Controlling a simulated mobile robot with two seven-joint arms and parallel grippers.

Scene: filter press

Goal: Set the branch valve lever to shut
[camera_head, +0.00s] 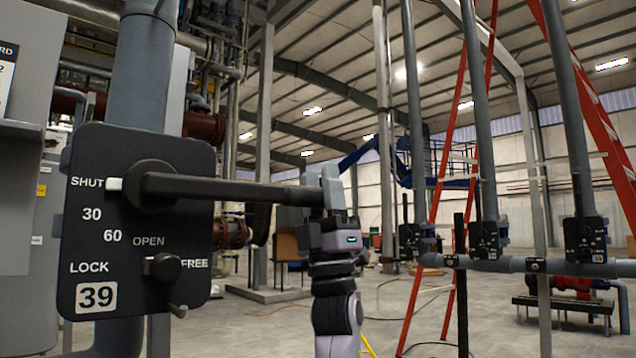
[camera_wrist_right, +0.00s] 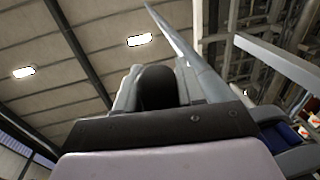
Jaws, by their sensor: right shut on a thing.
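The branch valve's dark plate (camera_head: 92,225) is marked SHUT, 30, 60, OPEN, LOCK, FREE and 39. Its black lever (camera_head: 235,190) runs nearly level from the round hub to the right. The white pointer (camera_head: 114,184) on the hub's left side is beside the SHUT mark. My right gripper (camera_head: 332,190) is shut on the lever's outer end. In the right wrist view, the lever's dark rounded end (camera_wrist_right: 157,88) sits between the fingers. A small black knob (camera_head: 163,266) is between LOCK and FREE; its setting is unclear. My left gripper is out of view.
A grey pipe (camera_head: 143,80) rises behind the plate, and a grey cabinet (camera_head: 30,120) stands at the left. Red ladder rails (camera_head: 455,120) and further valves on a pipe (camera_head: 585,240) stand to the right. Open floor lies behind my right arm.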

